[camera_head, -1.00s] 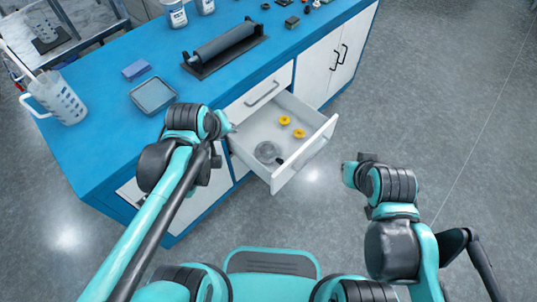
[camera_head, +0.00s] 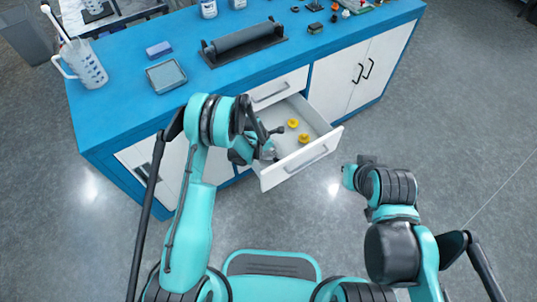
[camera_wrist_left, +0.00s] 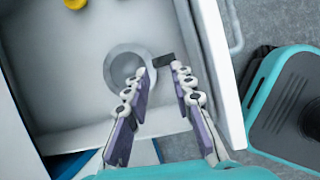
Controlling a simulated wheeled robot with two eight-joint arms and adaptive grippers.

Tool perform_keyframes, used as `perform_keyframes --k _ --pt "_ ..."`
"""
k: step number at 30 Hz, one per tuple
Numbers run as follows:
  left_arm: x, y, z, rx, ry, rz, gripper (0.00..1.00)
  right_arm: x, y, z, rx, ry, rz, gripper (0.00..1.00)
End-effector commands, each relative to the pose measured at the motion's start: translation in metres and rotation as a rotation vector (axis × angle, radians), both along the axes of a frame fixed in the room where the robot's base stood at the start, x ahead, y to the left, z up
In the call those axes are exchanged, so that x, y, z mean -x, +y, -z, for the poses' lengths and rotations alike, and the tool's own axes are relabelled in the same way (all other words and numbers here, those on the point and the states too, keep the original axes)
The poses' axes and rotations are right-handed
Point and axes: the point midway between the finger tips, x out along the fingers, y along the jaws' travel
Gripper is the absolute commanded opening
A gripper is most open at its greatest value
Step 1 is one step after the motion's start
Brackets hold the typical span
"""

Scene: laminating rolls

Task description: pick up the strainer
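The strainer (camera_wrist_left: 124,69) is a round grey mesh bowl with a short black handle (camera_wrist_left: 164,58), lying in the open drawer in the left wrist view. In the head view my left gripper and arm mostly cover it. My left gripper (camera_wrist_left: 160,78) is open over the drawer, its two purple-padded fingers apart. The handle shows between and just beyond the fingertips; I cannot tell whether they touch it. My right gripper (camera_head: 367,159) is away from the drawer over the floor, and its fingers cannot be made out.
The white drawer (camera_head: 316,154) stands pulled out of the blue bench (camera_head: 130,107). Two yellow round pieces (camera_head: 293,123) lie farther inside it. The drawer's front panel and side walls stand close around the left gripper. A roller, a tray and a measuring jug are on the bench top.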

Motion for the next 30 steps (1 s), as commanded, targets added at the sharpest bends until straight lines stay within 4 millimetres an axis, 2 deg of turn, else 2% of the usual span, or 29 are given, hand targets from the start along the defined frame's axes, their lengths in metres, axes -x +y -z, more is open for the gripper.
perform_keyframes --k 1,3,16,24,30 --pt "0.001 -0.002 0.012 0.011 0.016 -0.029 0.24 0.0 0.0 -0.001 0.0 0.0 0.0 0.0" --pt "0.004 -0.004 0.023 0.023 0.034 -0.06 0.24 0.0 0.0 -0.001 0.0 0.0 0.0 0.0" --pt "-0.001 -0.015 0.065 0.032 0.046 -0.081 0.24 0.0 0.0 0.016 0.0 0.0 0.0 0.0" --pt "-0.009 -0.024 0.103 0.032 0.045 -0.081 0.24 0.0 0.0 0.038 0.0 0.0 0.0 0.0" --pt "-0.01 -0.026 0.103 0.032 0.045 -0.081 0.24 0.0 0.0 0.037 0.0 0.0 0.0 0.0"
